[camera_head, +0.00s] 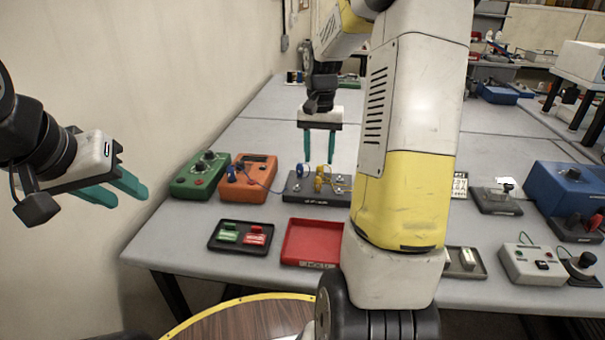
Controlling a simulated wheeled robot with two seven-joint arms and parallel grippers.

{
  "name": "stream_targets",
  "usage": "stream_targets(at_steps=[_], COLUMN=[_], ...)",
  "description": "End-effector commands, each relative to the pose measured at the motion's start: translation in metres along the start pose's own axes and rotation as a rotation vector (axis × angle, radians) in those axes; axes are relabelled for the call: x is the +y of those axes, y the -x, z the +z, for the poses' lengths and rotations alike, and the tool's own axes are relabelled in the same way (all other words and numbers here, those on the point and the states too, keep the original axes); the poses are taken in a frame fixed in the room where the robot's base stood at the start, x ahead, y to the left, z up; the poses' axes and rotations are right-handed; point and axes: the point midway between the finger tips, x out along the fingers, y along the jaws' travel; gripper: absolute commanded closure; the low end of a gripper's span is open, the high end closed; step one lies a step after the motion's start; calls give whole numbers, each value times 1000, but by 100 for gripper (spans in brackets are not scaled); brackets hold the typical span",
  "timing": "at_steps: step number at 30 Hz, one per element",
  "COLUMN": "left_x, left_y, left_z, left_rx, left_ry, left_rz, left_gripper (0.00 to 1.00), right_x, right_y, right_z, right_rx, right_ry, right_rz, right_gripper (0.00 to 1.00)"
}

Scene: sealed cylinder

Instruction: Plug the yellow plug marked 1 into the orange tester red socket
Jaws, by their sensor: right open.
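Yellow plug parts (320,182) sit on the dark block (300,190), beside another blue plug (303,170); the mark 1 is too small to read. My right gripper (319,159) is open and empty, pointing down just above and behind the yellow parts. My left gripper (130,198) is open and empty, left of the table.
A green box (197,180) stands left of the tester. A black tray (216,244) with green and red pieces and an empty-looking red tray (302,258) lie in front. My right arm hides the table's middle. Blue and grey devices (530,270) stand at right.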

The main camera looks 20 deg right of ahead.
Motion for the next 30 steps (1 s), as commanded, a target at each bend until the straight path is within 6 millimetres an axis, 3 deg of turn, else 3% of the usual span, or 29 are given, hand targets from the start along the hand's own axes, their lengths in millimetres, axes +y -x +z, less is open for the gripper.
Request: stream_targets(at_steps=[18,30], left_x=[0,0], left_y=[0,0], left_z=[0,0], left_rx=[0,0], left_ry=[0,0], left_rz=[0,0], left_gripper=[64,64], right_x=[0,0], right_y=[-74,-89], right_z=[1,0], right_rx=[-2,-1], right_ry=[1,1], right_rz=[0,0], right_gripper=[56,56])
